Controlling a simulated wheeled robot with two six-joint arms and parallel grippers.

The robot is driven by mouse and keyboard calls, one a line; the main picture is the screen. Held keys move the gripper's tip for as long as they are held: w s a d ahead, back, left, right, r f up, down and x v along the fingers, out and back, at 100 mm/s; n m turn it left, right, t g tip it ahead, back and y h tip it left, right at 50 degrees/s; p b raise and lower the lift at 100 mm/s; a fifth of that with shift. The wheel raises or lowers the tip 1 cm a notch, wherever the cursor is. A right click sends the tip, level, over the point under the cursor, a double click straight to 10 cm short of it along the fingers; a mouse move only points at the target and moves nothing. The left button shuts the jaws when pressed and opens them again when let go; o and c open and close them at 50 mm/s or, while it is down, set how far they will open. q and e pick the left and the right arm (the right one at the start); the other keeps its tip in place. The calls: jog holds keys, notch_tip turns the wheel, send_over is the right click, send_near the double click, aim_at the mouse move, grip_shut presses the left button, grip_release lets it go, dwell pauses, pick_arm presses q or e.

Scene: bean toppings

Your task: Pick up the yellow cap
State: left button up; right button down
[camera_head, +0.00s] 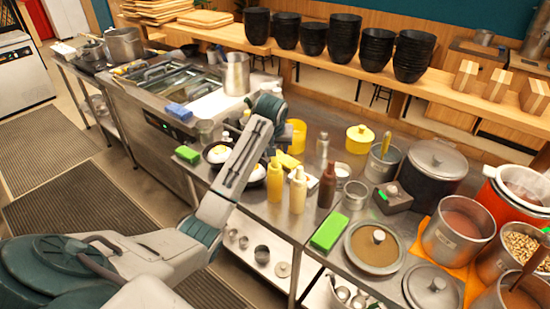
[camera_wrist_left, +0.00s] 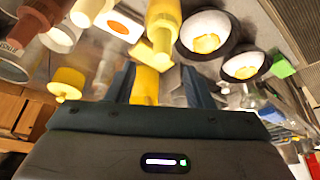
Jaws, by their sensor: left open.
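A round yellow cap (camera_head: 360,137) with a small knob lies on the steel counter near its back edge; it also appears at the left of the left wrist view (camera_wrist_left: 67,82). My left gripper (camera_wrist_left: 162,84) is open, with its dark fingers spread. A yellow cup (camera_head: 297,134) shows between the fingers in the wrist view (camera_wrist_left: 145,84), with no clear grip on it. The yellow cap is apart from the gripper, to its right in the head view. In the head view my arm hides much of the gripper. My right gripper is not in view.
A yellow bottle (camera_head: 275,182), a cream bottle (camera_head: 298,190) and a brown bottle (camera_head: 327,184) stand in front of the cap. A steel pot (camera_head: 383,160) stands just right of it.

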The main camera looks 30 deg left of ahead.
aim_at(275, 161)
pick_arm(q)
jog(key=shift+w+a+f+p, duration=0.15)
jog(key=shift+f+p, duration=0.3)
jog(key=p+x, duration=0.2)
jog(key=x, duration=0.2)
jog(key=shift+f, duration=0.1)
jog(key=shift+a+f, duration=0.1)
jog(key=shift+f, duration=0.1)
jog(key=c, duration=0.8)
